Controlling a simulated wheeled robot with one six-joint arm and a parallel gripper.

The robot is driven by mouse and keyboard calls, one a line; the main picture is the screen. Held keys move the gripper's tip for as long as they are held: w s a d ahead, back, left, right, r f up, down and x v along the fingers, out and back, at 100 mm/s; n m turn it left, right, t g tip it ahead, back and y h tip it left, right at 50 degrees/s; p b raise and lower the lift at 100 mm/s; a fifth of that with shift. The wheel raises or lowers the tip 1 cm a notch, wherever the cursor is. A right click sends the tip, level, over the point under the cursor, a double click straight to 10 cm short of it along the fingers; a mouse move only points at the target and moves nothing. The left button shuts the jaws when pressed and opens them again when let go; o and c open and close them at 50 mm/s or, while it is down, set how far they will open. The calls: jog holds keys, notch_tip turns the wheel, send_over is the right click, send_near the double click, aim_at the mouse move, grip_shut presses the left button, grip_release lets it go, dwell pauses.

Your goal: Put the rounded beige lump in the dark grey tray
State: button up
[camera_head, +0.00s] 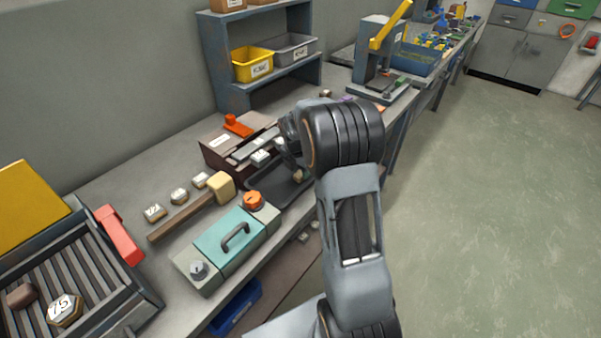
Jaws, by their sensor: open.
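A small beige lump (299,176) shows just below my gripper, at the right side of the dark grey tray (262,193). It appears to lie within the tray's outline, but I cannot tell whether it rests on the tray floor. My gripper (291,158) is open above the tray's far right part. My wrist and forearm hide part of it and the tray's right end. The fingers are small and partly hidden, and I see nothing clearly held between them.
A teal-lidded box (225,238) and a mallet (190,208) lie nearer on the bench. A brown box (222,150) stands behind the tray. Several labelled pieces (180,196) sit left. A slatted rack (95,262) fills the near left. A press (375,70) stands beyond.

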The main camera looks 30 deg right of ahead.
aim_at(297, 176)
notch_tip(297, 176, up, 9)
jog(key=a, duration=0.1)
jog(key=s+a+r+m+t, duration=0.1)
jog(key=s+a+m, duration=0.5)
jog(key=s+m, duration=0.5)
jog(key=s+a+r+m+t+y, duration=0.1)
jog(key=s+a+m, duration=0.5)
jog(key=s+m, duration=0.4)
jog(key=shift+s+r+m+y+p, duration=0.3)
jog(key=shift+s+m, duration=0.1)
jog(key=shift+m, duration=0.6)
jog(key=shift+t, duration=0.4)
notch_tip(297, 176, up, 6)
jog(key=p, duration=0.5)
jog(key=shift+f, duration=0.35)
jog(key=shift+c, duration=0.5)
